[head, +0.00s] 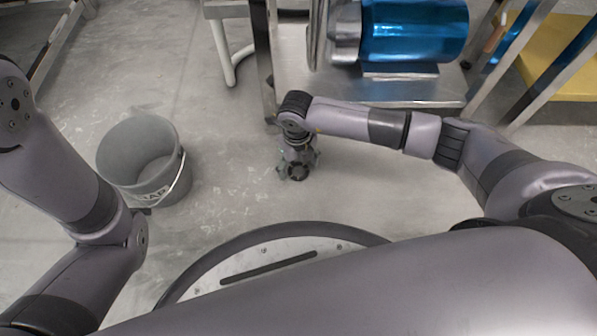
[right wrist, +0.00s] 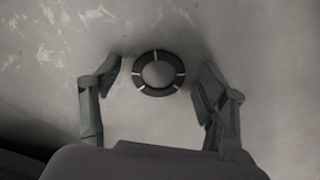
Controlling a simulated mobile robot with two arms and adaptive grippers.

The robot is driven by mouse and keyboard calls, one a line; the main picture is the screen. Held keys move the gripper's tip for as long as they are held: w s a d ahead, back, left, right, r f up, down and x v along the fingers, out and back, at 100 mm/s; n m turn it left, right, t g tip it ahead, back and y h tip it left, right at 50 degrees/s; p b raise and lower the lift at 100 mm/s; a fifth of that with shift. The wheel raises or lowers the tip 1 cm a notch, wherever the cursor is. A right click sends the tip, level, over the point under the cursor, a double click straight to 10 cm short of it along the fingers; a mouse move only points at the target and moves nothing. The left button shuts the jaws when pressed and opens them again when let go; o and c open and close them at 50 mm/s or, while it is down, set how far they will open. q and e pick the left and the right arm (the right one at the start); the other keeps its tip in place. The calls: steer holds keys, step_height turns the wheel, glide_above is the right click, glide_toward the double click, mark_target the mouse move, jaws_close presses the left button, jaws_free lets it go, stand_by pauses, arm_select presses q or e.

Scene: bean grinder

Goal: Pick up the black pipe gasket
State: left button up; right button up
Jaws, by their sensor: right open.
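The black pipe gasket (right wrist: 157,92), a dark ring with light marks on it, lies flat on the grey concrete floor in the right wrist view. My right gripper (right wrist: 160,75) is open, with one finger on either side of the ring and visible gaps between them; nothing is held. In the head view my right gripper (head: 298,168) points down toward the floor, and the gasket cannot be made out there, hidden by the gripper and wrist. My left arm comes in at the left, but its gripper is not in view.
A grey bucket (head: 115,153) with a handle stands on the floor to the left of my right gripper. A metal bench (head: 420,88) carrying a blue cylindrical machine (head: 415,30) stands just beyond my right arm. A yellow platform (head: 560,62) is at far right. Floor between bucket and gripper is clear.

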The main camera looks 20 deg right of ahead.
steer(key=shift+f, duration=0.2)
stand_by(0.6)
steer(key=c, duration=0.9)
